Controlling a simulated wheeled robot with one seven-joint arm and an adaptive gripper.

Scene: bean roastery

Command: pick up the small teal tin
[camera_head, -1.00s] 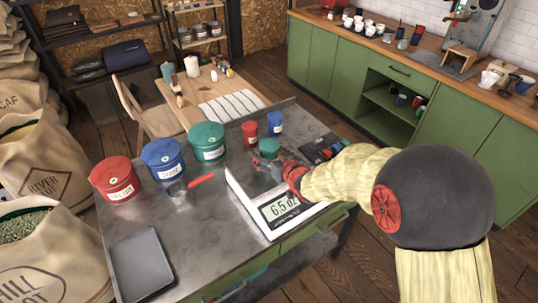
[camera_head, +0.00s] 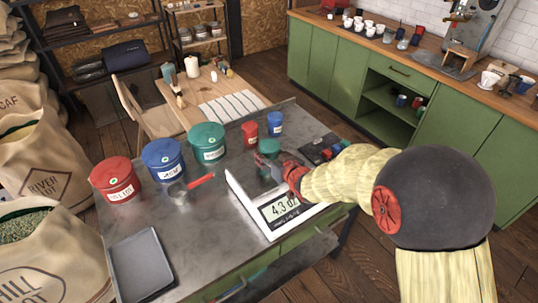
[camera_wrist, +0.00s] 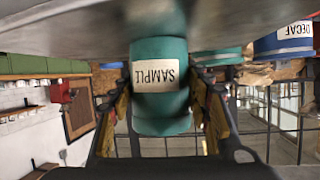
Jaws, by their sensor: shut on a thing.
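The small teal tin (camera_head: 269,147) stands at the right of the steel table, by the far end of the white scale (camera_head: 240,196). My gripper (camera_head: 268,163) is shut on it, with its red fingers partly covering the tin. In the wrist view, which is upside down, the tin (camera_wrist: 160,110) with its white SAMPLE label sits between the two fingers. The label reads upside down. I cannot tell whether the tin's base touches the surface under it. The scale's display (camera_head: 281,208) appears to read 4.3 oz.
Small red (camera_head: 249,134) and blue (camera_head: 275,124) tins stand just behind. Larger red (camera_head: 118,180), blue (camera_head: 163,160) and teal (camera_head: 207,142) tins line the left. A red-handled scoop (camera_head: 200,181) and a grey tray (camera_head: 141,264) lie left of the scale. Dark items (camera_head: 322,149) lie right.

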